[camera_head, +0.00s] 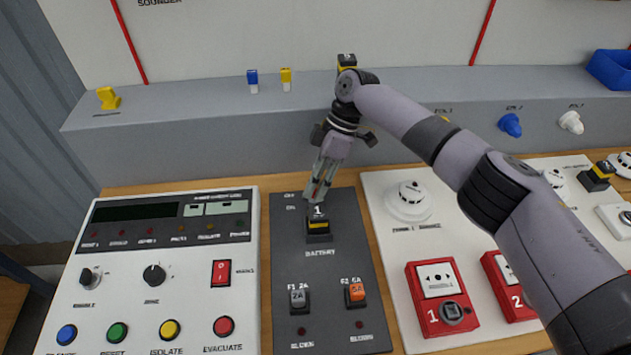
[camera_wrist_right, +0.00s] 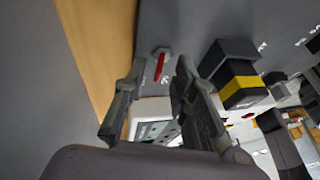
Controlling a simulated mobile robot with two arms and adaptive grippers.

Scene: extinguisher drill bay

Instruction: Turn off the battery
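The dark battery panel (camera_head: 285,250) carries OFF and ON marks at its top left and a BATTERY label lower down. A red lever on a grey hexagonal base (camera_wrist_right: 160,67) shows in the right wrist view; in the head view it is mostly hidden by my gripper. My right gripper (camera_head: 316,194) points down at the panel's top, beside the OFF and ON marks. In the wrist view its fingers (camera_wrist_right: 161,68) are apart, with the red lever seen in the gap; contact cannot be told. My left gripper is not in view.
A black block with a yellow band (camera_head: 318,228) stands just below the gripper on the panel. Two fuses (camera_head: 298,296) (camera_head: 356,292) sit lower. A white control panel (camera_head: 120,270) lies left; red call points (camera_head: 441,297) lie right. A grey ledge (camera_head: 200,115) runs behind.

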